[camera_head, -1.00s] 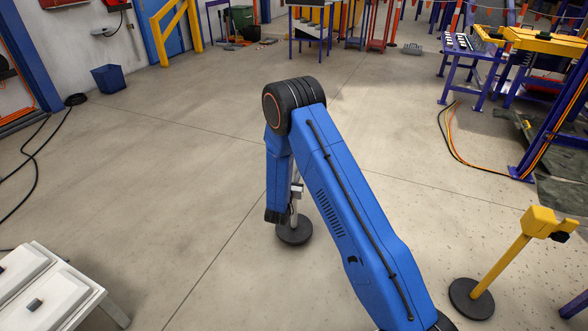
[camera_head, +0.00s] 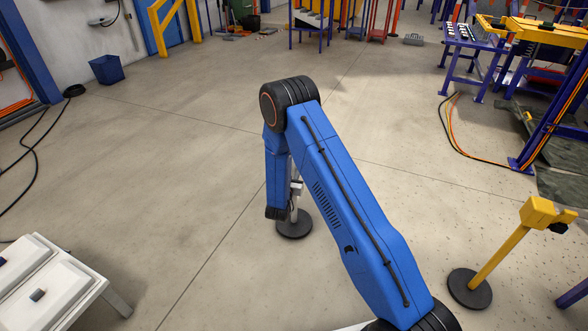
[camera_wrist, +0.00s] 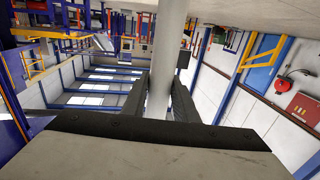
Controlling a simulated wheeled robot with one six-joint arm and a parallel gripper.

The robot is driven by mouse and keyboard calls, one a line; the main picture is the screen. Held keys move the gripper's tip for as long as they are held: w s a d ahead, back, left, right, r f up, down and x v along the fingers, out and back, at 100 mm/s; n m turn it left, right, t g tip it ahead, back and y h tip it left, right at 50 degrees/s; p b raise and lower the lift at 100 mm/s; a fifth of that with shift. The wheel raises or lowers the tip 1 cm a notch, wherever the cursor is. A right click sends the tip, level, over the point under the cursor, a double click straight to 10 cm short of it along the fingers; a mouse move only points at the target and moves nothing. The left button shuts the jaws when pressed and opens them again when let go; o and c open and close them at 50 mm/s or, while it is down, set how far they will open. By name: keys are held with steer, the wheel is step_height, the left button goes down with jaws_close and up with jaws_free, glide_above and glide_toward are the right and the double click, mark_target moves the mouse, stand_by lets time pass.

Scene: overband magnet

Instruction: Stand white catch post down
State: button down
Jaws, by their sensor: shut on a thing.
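The white catch post (camera_wrist: 166,50) is a pale round pole. In the wrist view it passes between the two dark fingers of my gripper (camera_wrist: 159,98), which are shut on it. In the head view its round black base (camera_head: 294,224) shows below my blue arm, and the post looks about upright. Most of the pole is hidden behind my arm there. I cannot tell whether the base touches the floor or hangs just above it. My gripper is mostly hidden by my arm in the head view.
A yellow post (camera_head: 502,255) on a black disc leans at the right. A white-topped table (camera_head: 55,296) stands at the lower left. Cables (camera_head: 452,140) lie on the floor by the blue frame (camera_head: 545,125) at the right. The concrete floor around the base is mostly clear.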

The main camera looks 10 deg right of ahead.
steer(key=shift+r, duration=0.15)
steer(key=c, duration=1.3)
jaws_free()
steer(key=shift+c, duration=0.2)
steer(key=v, duration=1.7)
steer(key=shift+a, duration=0.15)
steer(key=shift+s, duration=0.15)
